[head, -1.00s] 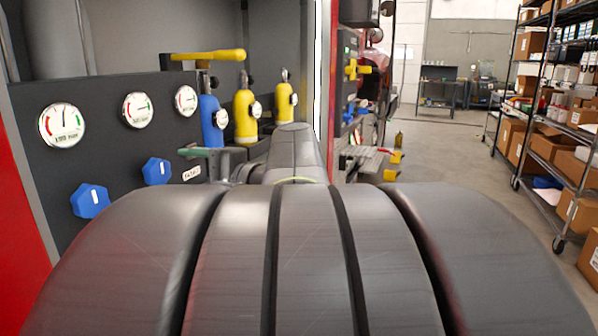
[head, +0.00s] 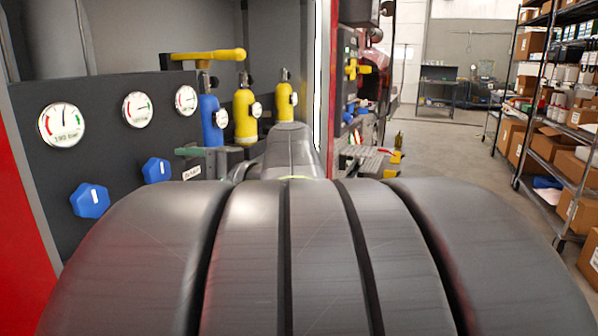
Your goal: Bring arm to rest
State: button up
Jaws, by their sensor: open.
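My own arm (head: 300,262) fills the lower middle of the head view as broad dark grey rounded segments. Its farther link (head: 288,150) rises behind them and points away, beside the panel. I cannot make out my gripper; it is hidden behind the arm or out of the picture. Nothing is seen held.
At left stands a dark panel with gauges (head: 62,125) and blue knobs (head: 89,200). Behind it are a blue cylinder (head: 211,119), yellow cylinders (head: 245,117) and a yellow handle (head: 210,56). Shelves with boxes (head: 560,150) stand right; floor (head: 440,160) between is clear.

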aim_at(162, 173)
jog(key=x, duration=0.7)
jog(key=shift+w+a, duration=0.1)
jog(key=shift+a, duration=0.25)
jog(key=shift+w+a+f+b, duration=0.15)
jog(key=shift+a+f+b, duration=0.1)
jog(key=shift+b, duration=0.45)
jog(key=n+b, duration=0.1)
jog(key=n, duration=0.1)
jog(key=shift+d+r+n, duration=0.1)
jog(key=shift+n, duration=0.3)
jog(key=n+b, duration=0.2)
jog(key=n, duration=0.1)
jog(key=shift+n+t+b, duration=0.3)
jog(key=shift+n+b, duration=0.05)
jog(key=shift+n, duration=0.05)
jog(key=n+b, duration=0.1)
jog(key=n, duration=0.2)
jog(key=shift+n, duration=0.3)
jog(key=shift+r+n+t+b, duration=0.15)
jog(key=shift+n+b, duration=0.15)
jog(key=shift+n, duration=0.45)
jog(key=shift+n+t+b, duration=0.15)
jog(key=shift+n+b, duration=0.15)
jog(key=shift+n, duration=0.45)
